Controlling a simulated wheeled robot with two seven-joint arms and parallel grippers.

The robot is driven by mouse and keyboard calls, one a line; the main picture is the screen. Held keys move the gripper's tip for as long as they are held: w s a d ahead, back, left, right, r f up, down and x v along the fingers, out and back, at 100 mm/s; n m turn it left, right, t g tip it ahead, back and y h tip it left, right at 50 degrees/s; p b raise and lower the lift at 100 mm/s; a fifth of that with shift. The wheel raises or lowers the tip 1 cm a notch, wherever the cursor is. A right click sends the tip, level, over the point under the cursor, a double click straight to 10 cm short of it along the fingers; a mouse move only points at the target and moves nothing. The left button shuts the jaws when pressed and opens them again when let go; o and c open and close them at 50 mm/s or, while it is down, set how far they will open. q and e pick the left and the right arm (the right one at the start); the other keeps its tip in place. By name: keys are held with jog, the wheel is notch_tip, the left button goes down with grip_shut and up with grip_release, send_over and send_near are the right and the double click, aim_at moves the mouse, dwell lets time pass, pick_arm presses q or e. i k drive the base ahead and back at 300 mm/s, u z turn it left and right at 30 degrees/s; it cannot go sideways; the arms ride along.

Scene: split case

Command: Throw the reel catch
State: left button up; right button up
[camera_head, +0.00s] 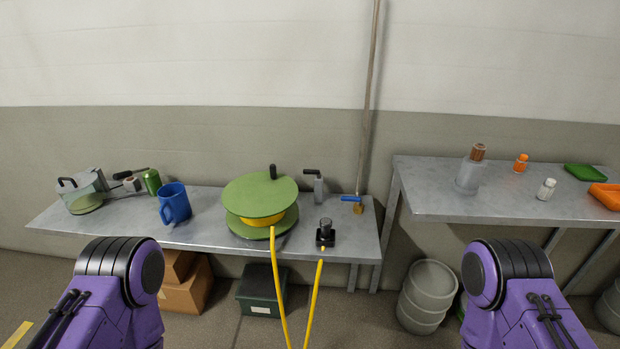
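A green reel (258,193) with yellow hose or cable wound between its discs stands on the left metal table (215,233). A black knob (272,171) stands up from its top disc. Just right of the reel is a grey post with a dark lever (318,188), which may be the catch; I cannot tell its setting for sure. The yellow line (279,290) hangs from the reel over the table's front edge. My two purple arms show at the lower left and lower right, but neither gripper is in view.
A black fitting (325,234) sits at the table's front, and a blue-handled brass valve (357,204) by the wall pipe. A blue mug (174,203) and green can (152,181) stand left of the reel. A second table (450,207) holds bottles and trays.

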aim_at(305, 172)
jog(key=k, duration=0.3)
jog(key=u, duration=1.2)
jog(key=i, duration=0.85)
jog(key=z, duration=1.95)
